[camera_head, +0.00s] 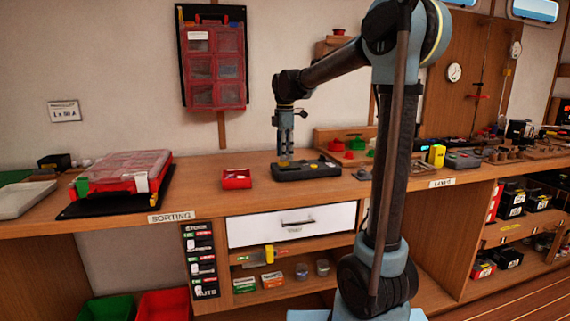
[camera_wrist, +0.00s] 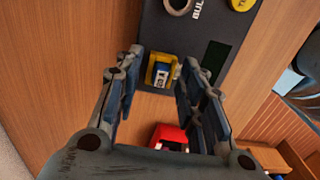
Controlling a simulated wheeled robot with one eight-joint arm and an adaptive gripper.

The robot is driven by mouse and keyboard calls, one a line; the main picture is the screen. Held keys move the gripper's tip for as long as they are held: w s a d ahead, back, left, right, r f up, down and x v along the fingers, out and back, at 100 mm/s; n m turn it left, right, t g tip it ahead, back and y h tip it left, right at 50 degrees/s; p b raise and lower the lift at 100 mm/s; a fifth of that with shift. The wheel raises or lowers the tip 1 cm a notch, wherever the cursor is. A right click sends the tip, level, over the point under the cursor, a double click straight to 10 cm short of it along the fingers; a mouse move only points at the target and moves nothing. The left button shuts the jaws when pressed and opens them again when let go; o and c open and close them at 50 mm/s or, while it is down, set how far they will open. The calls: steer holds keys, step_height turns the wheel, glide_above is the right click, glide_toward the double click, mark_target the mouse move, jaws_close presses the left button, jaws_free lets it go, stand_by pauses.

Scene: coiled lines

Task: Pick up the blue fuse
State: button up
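A small blue fuse (camera_wrist: 161,74) with a pale top sits in a yellow holder (camera_wrist: 152,77) on a dark tester box (camera_wrist: 208,22) in the wrist view. In the head view the tester box (camera_head: 318,171) lies on the wooden bench, and the fuse is too small to make out there. My gripper (camera_wrist: 162,60) is open, with one finger to the left and one to the right of the yellow holder. In the head view my gripper (camera_head: 285,156) points down over the left end of the box.
A small red bin (camera_head: 237,179) stands left of the tester box. The bench between the red bin and the case is clear.

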steer(key=shift+f, duration=0.5)
jaws_close()
